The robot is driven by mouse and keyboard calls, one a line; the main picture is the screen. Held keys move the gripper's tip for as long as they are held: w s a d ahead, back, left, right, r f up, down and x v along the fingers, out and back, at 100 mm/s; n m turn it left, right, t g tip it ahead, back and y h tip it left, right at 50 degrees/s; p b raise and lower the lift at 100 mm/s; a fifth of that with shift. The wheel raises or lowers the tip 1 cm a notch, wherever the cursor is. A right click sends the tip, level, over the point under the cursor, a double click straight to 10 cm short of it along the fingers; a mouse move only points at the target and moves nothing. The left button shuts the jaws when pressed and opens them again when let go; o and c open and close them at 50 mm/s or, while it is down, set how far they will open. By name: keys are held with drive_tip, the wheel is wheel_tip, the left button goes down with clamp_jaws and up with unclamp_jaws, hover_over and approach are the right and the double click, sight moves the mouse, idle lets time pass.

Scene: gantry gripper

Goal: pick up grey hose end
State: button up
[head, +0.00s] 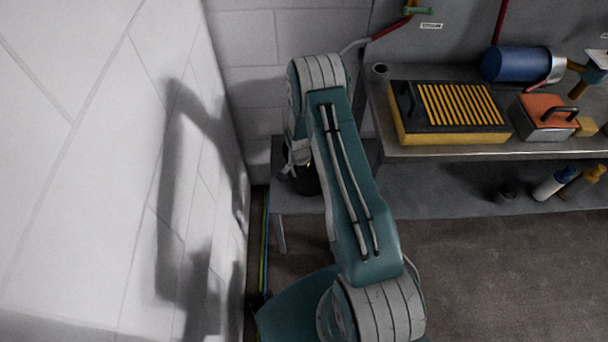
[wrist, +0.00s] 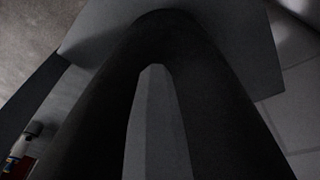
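My arm reaches away from the bottom of the head view, then bends down at its far joint. My gripper is mostly hidden behind it; only grey wrist parts and a dark rounded shape (head: 306,180) show low beside the arm, over a small grey table (head: 290,202). I cannot tell whether that shape is my gripper or a separate thing. In the wrist view a large dark arch (wrist: 165,30) fills the middle, very close and too dark to identify. No grey hose end can be made out clearly, and no grip on one is visible.
A white block wall (head: 120,150) stands close on the left. A metal workbench (head: 450,152) at right holds a yellow-black box (head: 455,108), an orange-topped case (head: 545,115) and a blue cylinder (head: 515,64). Bottles (head: 550,185) stand on the lower shelf. Floor (head: 490,270) at lower right is clear.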

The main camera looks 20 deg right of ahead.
clamp_jaws()
drive_tip(key=shift+r, duration=0.1)
